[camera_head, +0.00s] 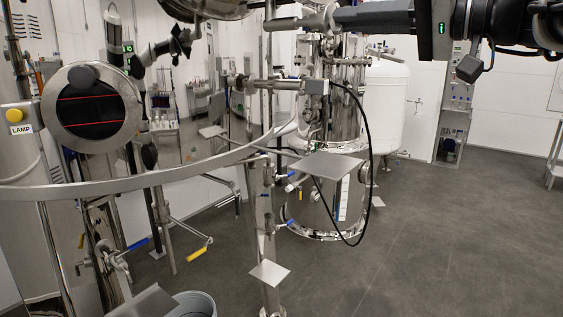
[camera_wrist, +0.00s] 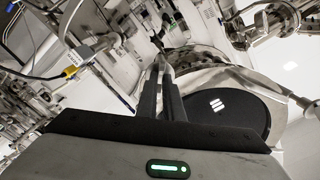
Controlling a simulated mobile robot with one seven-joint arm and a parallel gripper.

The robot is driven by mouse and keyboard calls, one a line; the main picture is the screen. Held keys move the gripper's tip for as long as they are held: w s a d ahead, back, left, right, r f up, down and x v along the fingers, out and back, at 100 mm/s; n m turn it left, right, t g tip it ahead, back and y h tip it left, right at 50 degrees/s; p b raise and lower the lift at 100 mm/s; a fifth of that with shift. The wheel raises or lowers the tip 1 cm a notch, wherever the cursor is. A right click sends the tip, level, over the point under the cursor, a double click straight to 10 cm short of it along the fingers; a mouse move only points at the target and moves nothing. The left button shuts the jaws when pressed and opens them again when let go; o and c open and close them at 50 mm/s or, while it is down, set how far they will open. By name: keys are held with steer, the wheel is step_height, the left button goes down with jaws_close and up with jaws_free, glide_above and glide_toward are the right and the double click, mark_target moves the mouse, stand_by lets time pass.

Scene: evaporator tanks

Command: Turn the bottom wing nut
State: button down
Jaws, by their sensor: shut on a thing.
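My gripper (camera_head: 330,18) reaches in from the upper right in the head view, its dark fingers pointing left. Its fingertips meet a small grey metal piece (camera_head: 290,23) beside the polished steel vessel. In the wrist view my gripper (camera_wrist: 167,82) has its two dark fingers close together, shut on a narrow metal piece (camera_wrist: 166,59). This piece appears to be the wing nut; its wings are mostly hidden by the fingers, and I cannot tell whether it is the bottom one. A dark round glass (camera_wrist: 225,112) in a steel rim lies just right of the fingers.
A round sight glass (camera_head: 92,107) and a curved steel rail (camera_head: 150,174) stand at left. A steel tank (camera_head: 325,205) with a hanging black cable stands below my gripper. Small flat steel plates (camera_head: 329,167) jut out mid-view. The grey floor (camera_head: 450,240) at right is clear.

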steer(key=shift+n, duration=0.4)
steer(key=shift+b, duration=0.35)
steer(key=shift+n+b, duration=1.1)
steer(key=shift+b, duration=0.05)
steer(key=shift+n+b, duration=0.7)
steer(key=shift+b, duration=0.1)
steer(key=c, duration=1.8)
jaws_free()
